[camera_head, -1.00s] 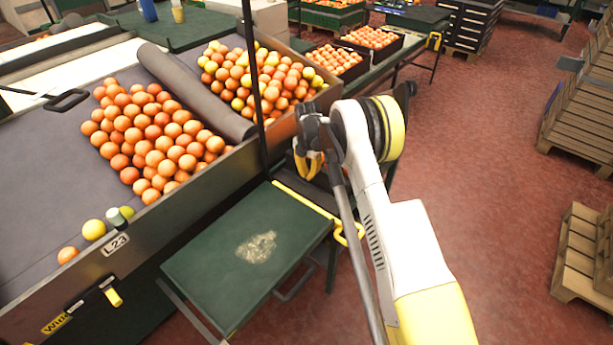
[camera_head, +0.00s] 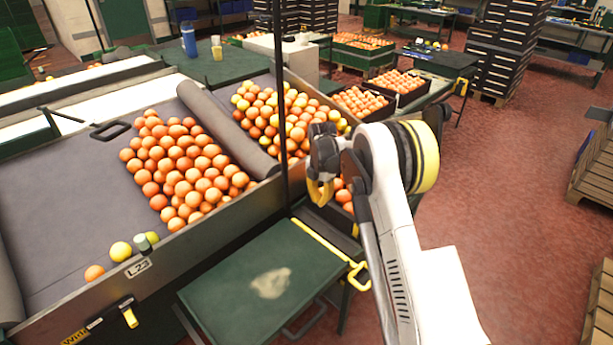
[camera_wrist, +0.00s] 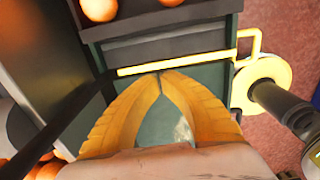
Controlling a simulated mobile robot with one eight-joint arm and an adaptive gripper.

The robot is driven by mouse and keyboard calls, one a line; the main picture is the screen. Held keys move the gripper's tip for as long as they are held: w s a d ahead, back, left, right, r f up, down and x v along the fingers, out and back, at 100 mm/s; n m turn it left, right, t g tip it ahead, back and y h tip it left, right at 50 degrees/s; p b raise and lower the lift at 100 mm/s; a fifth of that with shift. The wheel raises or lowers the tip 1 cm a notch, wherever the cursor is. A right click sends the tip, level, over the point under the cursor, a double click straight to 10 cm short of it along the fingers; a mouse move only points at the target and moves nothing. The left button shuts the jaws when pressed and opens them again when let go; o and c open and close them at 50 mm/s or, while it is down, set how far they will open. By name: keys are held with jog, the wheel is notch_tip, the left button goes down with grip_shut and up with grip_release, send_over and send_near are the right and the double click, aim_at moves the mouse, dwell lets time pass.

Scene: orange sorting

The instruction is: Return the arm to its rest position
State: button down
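My gripper (camera_wrist: 160,76) has yellow fingers that meet at their tips in the wrist view, with nothing between them. In the head view my gripper (camera_head: 318,192) hangs beside the bin's right side wall, above the far end of the green side table (camera_head: 225,300). My arm (camera_head: 395,230) reaches up from the lower right of the head view and bends down at its black-and-yellow joint. In the wrist view the green table and its yellow edge bar (camera_wrist: 180,65) lie beyond the fingers.
A sorting bin (camera_head: 60,215) holds two groups of oranges (camera_head: 185,165) split by a grey roller (camera_head: 228,125). Crates of oranges (camera_head: 360,102) stand behind my arm. Wooden pallets (camera_head: 597,165) stand at the right. Red floor (camera_head: 500,190) between is open.

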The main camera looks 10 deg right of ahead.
jog(key=s+r+m+t, duration=0.2)
jog(key=s+r+m, duration=0.45)
jog(key=r, duration=0.55)
jog(key=s+r+m+t, duration=0.1)
jog(key=s+r+m, duration=0.4)
jog(key=s+r, duration=0.45)
jog(key=s+r+m+t, duration=0.2)
jog(key=s+m+t, duration=0.2)
jog(key=s+m, duration=0.9)
jog(key=s+a, duration=0.1)
jog(key=s, duration=0.8)
jog(key=shift+s+r, duration=0.2)
